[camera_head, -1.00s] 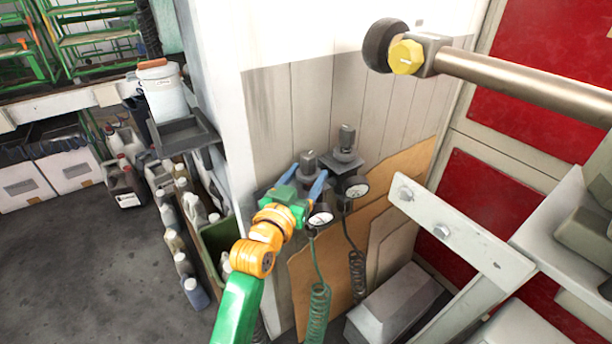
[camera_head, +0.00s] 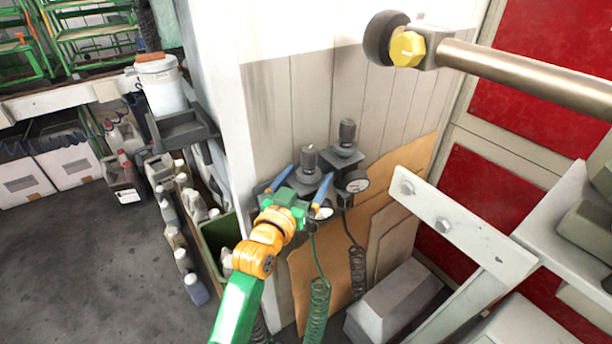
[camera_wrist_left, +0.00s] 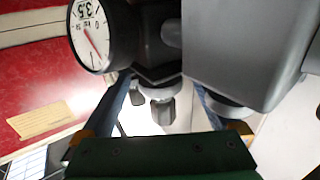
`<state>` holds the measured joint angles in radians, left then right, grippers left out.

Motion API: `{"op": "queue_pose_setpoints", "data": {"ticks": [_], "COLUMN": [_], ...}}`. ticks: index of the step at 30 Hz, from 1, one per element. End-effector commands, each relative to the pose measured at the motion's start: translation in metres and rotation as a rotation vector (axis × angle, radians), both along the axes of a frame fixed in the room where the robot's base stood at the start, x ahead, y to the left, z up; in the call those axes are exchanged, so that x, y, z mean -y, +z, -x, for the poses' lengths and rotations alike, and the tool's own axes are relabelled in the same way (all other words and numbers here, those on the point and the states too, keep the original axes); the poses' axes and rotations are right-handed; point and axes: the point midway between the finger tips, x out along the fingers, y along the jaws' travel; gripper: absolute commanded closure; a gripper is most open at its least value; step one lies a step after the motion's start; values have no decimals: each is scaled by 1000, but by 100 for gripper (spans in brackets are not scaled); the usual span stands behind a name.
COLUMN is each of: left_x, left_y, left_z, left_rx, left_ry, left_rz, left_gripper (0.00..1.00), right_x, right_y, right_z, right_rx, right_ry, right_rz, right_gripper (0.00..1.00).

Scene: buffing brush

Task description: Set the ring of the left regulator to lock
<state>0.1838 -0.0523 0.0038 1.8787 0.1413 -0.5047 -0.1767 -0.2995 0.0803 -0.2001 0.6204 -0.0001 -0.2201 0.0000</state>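The left regulator (camera_head: 308,160) is a dark unit with an upright grey knob, mounted on the wall panel. Its round white gauge (camera_head: 322,212) is partly behind my gripper. My left gripper (camera_head: 304,178) is open. Its blue fingers stand apart in front of the left regulator, one to each side of its body as seen from the head. In the left wrist view the fingers are spread (camera_wrist_left: 160,98), with a gauge (camera_wrist_left: 92,32) at left and a grey body (camera_wrist_left: 245,50) at right. I cannot tell whether they touch anything. The ring's setting is not readable. My right gripper is not in view.
The right regulator (camera_head: 347,140), with its own gauge, is close beside the left one. Coiled hoses (camera_head: 318,300) hang below. A metal bar with a yellow knob (camera_head: 407,48) and a grey bracket (camera_head: 455,232) stand to the right. Bottles crowd the lower left.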

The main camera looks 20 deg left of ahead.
Motion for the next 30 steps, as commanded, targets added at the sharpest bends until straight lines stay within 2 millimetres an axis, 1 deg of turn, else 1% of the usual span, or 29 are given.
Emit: {"op": "queue_pose_setpoints", "data": {"ticks": [8, 11, 15, 19, 22, 30], "left_x": [0, -2, -4, -5, -5, -5], "left_y": [1, 1, 0, 0, 1, 1], "left_z": [2, 19, 50, 67, 71, 71], "left_rx": [3, 2, 0, 0, 2, 2], "left_ry": [0, 1, 0, 0, 0, 0], "left_rz": [0, -1, -1, -1, 0, 0], "left_gripper": [4, 4, 4, 4, 4, 4], "right_x": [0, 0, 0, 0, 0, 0], "right_y": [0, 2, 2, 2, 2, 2], "right_z": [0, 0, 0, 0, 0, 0], "right_rx": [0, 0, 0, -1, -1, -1], "right_ry": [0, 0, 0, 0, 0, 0], "right_rz": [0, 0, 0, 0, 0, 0], "right_gripper": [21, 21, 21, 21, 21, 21]}}
